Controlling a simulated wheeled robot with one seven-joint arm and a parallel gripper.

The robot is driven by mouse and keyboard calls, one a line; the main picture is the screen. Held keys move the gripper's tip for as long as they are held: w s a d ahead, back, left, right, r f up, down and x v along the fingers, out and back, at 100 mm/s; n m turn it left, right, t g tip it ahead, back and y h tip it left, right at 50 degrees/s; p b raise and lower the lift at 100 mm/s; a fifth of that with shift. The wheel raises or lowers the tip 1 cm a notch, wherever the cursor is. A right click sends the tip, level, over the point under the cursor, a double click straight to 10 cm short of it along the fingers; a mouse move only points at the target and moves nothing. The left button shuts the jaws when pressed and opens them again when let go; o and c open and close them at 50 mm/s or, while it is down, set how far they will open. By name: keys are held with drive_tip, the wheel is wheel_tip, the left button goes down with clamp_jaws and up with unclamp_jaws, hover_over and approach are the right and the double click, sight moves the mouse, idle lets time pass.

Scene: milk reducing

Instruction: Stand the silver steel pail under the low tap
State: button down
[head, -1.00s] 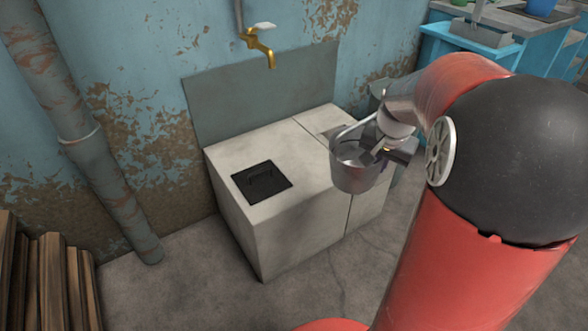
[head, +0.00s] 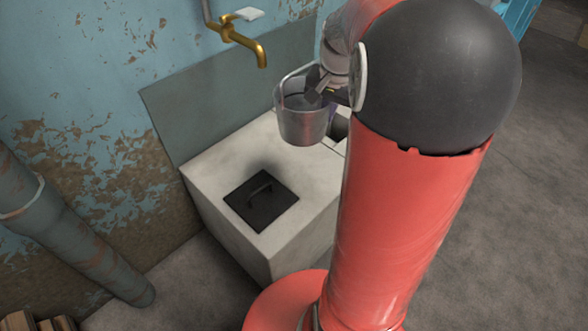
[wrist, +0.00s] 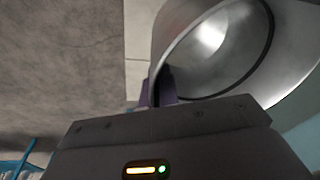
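The silver steel pail (head: 302,124) hangs upright in the head view, above the back right part of the pale stone block. My gripper (head: 317,88) is at the pail's right side and appears shut on its wall near the rim. In the wrist view, the pail (wrist: 225,45) fills the upper right, and a purple finger (wrist: 160,88) meets its rim; the other fingertip is hidden. The brass tap (head: 244,42) with a white handle sticks out from the wall, up and left of the pail. The pail is not below the spout.
The stone block (head: 225,168) has a black square lid (head: 258,213) with a handle at its front left. A thick pipe (head: 70,240) runs at left.

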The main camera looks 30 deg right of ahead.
wheel_tip(320, 180, down, 20)
drive_tip(key=shift+r+b, duration=0.25)
drive_tip(key=shift+b, duration=0.4)
drive_tip(key=shift+s+f, duration=0.1)
drive_tip(key=shift+f, duration=0.2)
drive_tip(key=c, duration=1.6)
unclamp_jaws()
drive_tip(key=shift+r, duration=0.1)
drive_tip(key=shift+c, duration=0.2)
drive_tip(key=shift+r, duration=0.1)
